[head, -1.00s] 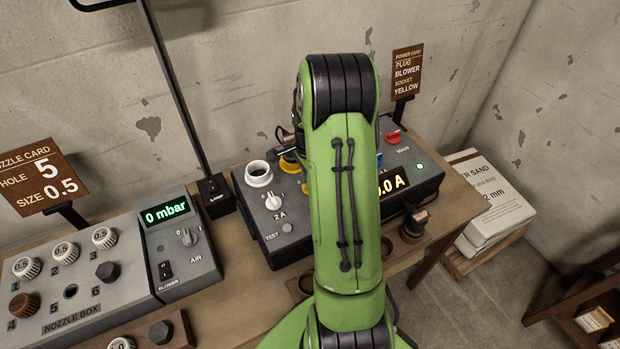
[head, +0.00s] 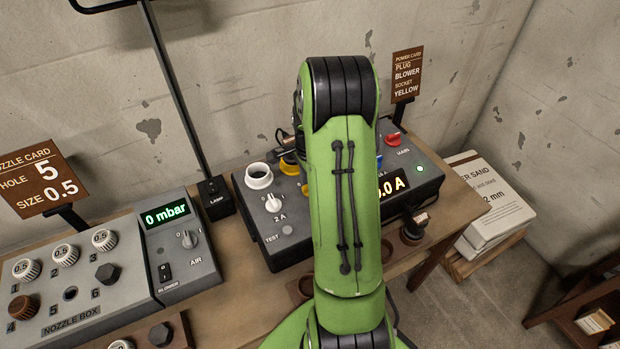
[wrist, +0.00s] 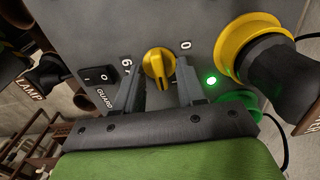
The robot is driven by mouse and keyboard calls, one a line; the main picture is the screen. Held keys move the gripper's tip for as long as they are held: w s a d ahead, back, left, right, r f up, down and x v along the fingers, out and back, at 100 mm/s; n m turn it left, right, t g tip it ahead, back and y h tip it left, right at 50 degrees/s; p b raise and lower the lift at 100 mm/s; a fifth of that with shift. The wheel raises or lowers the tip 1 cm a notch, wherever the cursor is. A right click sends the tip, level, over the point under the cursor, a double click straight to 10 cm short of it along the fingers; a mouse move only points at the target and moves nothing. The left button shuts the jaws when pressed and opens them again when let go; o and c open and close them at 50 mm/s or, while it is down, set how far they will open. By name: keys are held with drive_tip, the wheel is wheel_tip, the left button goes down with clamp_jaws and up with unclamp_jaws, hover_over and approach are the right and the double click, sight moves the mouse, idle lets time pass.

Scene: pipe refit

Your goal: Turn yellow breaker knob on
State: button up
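The yellow breaker knob (wrist: 158,62) is on the grey panel in the wrist view, with a "0" mark to its upper right and a "6" mark to its left. My gripper (wrist: 159,75) is open, its two fingers on either side of the knob; I cannot tell whether they touch it. A green lamp (wrist: 211,79) is lit beside the knob. In the head view my green arm hides the gripper and most of the knob; only a yellow edge (head: 306,190) shows.
A dark plug sits at the yellow socket (wrist: 232,42), right of my gripper in the wrist view. A black guard switch (wrist: 98,75) is at left. The power box (head: 262,232) also carries a white knob (head: 273,202) and red main switch (head: 393,140). The nozzle box (head: 60,300) stands left.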

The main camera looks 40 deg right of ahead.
wheel_tip(320, 180, up, 16)
drive_tip(key=p, duration=0.3)
drive_tip(key=shift+f, duration=0.15)
drive_tip(key=s+a+r+n+t+h, duration=0.1)
drive_tip(key=s+a+r+n, duration=0.1)
drive_tip(key=a+r+n, duration=0.4)
drive_tip(key=s+a+r+n+t, duration=0.1)
drive_tip(key=s+a+r+n, duration=0.15)
drive_tip(key=a, duration=0.55)
drive_tip(key=s+a+n+t+y, duration=0.1)
drive_tip(key=s+a+n+t, duration=0.2)
drive_tip(key=s+a+n, duration=0.6)
drive_tip(key=s+n, duration=0.2)
drive_tip(key=n, duration=0.2)
drive_tip(key=shift+s+a+f+t, duration=0.15)
drive_tip(key=shift+s+f+t, duration=0.15)
drive_tip(key=shift+f, duration=0.1)
